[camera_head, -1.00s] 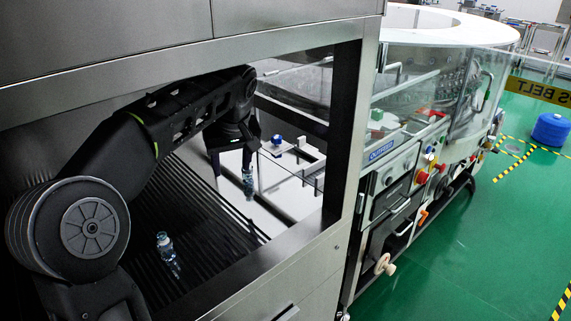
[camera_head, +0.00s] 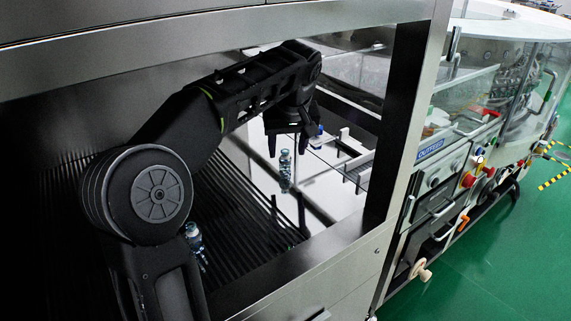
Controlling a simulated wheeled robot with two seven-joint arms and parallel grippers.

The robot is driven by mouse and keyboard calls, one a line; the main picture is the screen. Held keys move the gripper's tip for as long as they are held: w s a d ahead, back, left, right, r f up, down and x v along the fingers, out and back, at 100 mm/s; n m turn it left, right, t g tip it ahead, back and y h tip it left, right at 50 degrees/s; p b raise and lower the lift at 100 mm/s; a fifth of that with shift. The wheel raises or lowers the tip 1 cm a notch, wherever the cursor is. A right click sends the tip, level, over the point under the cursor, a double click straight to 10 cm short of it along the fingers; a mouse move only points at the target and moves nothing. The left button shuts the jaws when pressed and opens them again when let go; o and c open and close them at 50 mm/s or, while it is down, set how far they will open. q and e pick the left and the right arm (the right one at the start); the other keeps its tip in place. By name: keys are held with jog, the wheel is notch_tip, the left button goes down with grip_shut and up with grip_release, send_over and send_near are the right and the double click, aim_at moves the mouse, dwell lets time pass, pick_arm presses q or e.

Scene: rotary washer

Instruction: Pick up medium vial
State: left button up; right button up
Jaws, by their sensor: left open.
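A small clear vial with a blue-tinted top (camera_head: 285,160) stands upright in the steel cabinet opening, on the shiny surface, with its reflection below it. A second similar vial (camera_head: 193,236) stands nearer, at lower left beside my arm. I cannot tell from their sizes which is the medium one. My left gripper (camera_head: 289,148) points down with its fingers apart. In the picture the farther vial shows between and just below the fingertips; no grip on it is visible, and the depth gap is unclear. My right gripper is not in view.
The cabinet's steel post (camera_head: 408,130) and lower sill (camera_head: 300,265) frame the opening close to my arm. A ribbed dark surface (camera_head: 245,215) lies under the arm. A blue item (camera_head: 319,130) and white fittings stand behind the gripper. A control panel is to the right.

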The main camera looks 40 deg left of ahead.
aim_at(286, 153)
pick_arm(q)
jog(key=x, duration=0.5)
jog(key=shift+a, duration=0.1)
jog(key=shift+c, duration=0.2)
dwell(0.4)
grip_shut()
dwell(0.4)
